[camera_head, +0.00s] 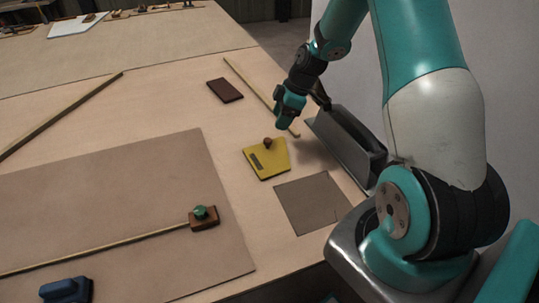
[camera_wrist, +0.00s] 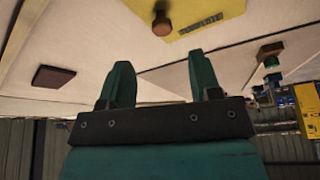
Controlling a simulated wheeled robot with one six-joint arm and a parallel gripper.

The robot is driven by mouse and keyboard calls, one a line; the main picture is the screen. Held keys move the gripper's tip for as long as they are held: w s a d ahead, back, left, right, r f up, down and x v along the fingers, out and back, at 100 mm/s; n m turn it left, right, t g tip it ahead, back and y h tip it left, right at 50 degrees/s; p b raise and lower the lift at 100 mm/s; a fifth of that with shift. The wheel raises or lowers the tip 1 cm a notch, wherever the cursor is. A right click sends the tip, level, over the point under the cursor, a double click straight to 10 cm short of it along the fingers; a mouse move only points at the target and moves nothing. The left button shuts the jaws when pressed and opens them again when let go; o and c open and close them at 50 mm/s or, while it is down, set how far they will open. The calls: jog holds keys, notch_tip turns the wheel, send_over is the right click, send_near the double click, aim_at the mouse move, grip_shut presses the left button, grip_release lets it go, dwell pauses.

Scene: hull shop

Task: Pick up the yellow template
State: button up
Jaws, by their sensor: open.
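The yellow template (camera_head: 270,163) lies flat on the table, with a brown round knob (camera_head: 268,143) on it and a dark slot-like mark beside the knob. In the wrist view the yellow template (camera_wrist: 225,10) shows at the top edge, partly cut off, with its knob (camera_wrist: 162,24). My gripper (camera_head: 283,122) is just behind the template in the head view, apart from it. In the wrist view my gripper's two teal fingers (camera_wrist: 163,80) stand apart with nothing between them.
A dark red block (camera_head: 225,90) lies behind the template. A grey square mat (camera_head: 312,202) lies in front of it, and a grey metal stand (camera_head: 345,143) is to its right. A brown block with green knob (camera_head: 204,218) ends a long strip on the large brown sheet (camera_head: 120,190).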

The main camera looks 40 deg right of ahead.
aim_at(269, 140)
jog(key=p+x, duration=0.1)
jog(key=x, duration=0.8)
jog(key=shift+a+f, duration=0.15)
jog(key=shift+a, duration=0.1)
jog(key=shift+c, duration=0.5)
jog(key=c, duration=0.9)
